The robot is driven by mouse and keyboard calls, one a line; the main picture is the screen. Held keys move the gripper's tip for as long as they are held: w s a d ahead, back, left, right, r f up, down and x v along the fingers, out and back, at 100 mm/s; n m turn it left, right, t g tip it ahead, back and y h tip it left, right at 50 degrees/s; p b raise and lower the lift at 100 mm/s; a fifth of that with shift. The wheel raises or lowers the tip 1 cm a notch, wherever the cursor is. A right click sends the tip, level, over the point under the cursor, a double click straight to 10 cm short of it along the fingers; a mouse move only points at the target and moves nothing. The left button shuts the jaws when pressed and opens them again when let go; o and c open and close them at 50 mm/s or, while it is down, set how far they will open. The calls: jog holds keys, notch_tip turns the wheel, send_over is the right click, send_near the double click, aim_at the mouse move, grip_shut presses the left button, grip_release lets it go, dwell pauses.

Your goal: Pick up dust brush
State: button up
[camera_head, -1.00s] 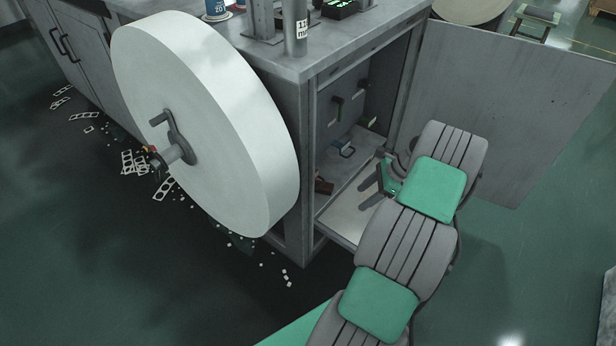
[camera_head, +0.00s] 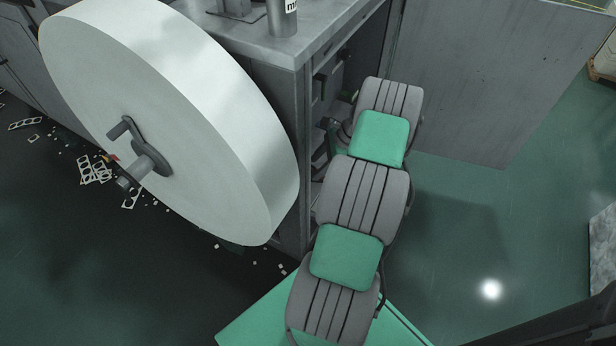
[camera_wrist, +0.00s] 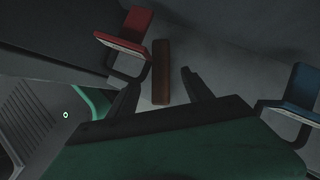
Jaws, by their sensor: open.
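A long brown block, which looks like the wooden back of the dust brush (camera_wrist: 161,70), lies on the grey floor of the cabinet in the wrist view. Its bristles cannot be made out. My gripper (camera_wrist: 161,77) is open, with one dark finger on each side of the brush's near end. The gap between the fingers is wider than the brush, and neither finger visibly touches it. How high the fingers are above it is hard to judge. In the head view the brush is hidden and my arm reaches into the open cabinet (camera_head: 306,150).
A red tool (camera_wrist: 126,36) with a bent dark handle lies close left of the brush. A blue tool (camera_wrist: 291,98) is at the right. A large white paper roll (camera_head: 170,110) stands left of the cabinet opening, and its open door (camera_head: 490,80) is on the right.

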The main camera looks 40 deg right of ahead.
jog(key=b+x, duration=0.2)
jog(key=x, duration=0.3)
jog(key=shift+d+f, duration=0.1)
jog(key=shift+f, duration=0.05)
jog(key=shift+s, duration=0.1)
grip_shut()
